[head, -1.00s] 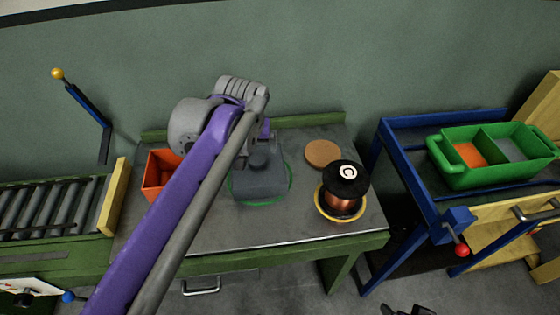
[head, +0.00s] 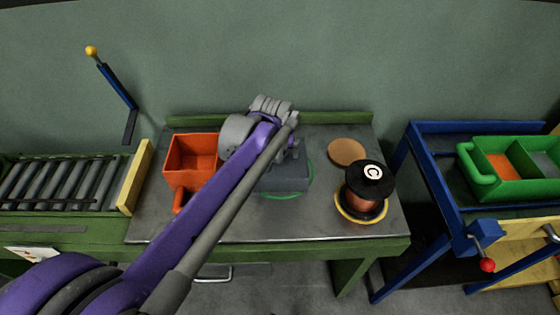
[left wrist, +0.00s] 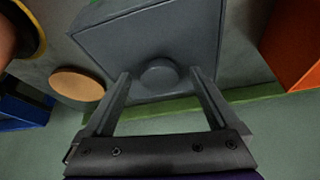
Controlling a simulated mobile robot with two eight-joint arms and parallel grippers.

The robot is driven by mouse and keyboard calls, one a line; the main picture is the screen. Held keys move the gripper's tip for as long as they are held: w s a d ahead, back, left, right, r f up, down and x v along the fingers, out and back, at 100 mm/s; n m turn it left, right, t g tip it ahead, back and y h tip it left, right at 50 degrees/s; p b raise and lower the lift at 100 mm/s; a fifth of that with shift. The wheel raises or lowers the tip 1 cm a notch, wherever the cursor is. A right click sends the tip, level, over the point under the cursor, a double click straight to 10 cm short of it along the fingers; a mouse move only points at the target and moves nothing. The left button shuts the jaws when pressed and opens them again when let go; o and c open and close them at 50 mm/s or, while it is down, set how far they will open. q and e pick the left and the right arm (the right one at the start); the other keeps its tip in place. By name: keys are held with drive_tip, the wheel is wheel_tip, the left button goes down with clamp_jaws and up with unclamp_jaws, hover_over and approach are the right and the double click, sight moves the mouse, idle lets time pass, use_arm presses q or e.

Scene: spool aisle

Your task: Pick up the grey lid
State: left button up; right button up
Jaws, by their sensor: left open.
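The grey lid (head: 287,180) is a dark grey box-shaped piece lying on a green ring on the workbench in the head view, partly hidden by my left arm. In the left wrist view the lid (left wrist: 150,35) fills the top middle, with its round knob (left wrist: 160,76) between my fingertips. My left gripper (left wrist: 160,82) is open, one finger on each side of the knob, with no clear contact seen. In the head view my left gripper (head: 291,153) is mostly hidden by its own arm, over the lid. My right gripper is not in view.
An orange bin (head: 190,155) stands left of the lid. A cork disc (head: 346,151) and a copper spool with a black top (head: 370,180) stand to its right. A roller conveyor (head: 65,185) is at left; a blue cart (head: 430,165) with a green tote (head: 483,182) is at right.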

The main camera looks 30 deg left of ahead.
use_arm(q)
clamp_jaws()
idle(0.4)
drive_tip(key=shift+r, duration=0.1)
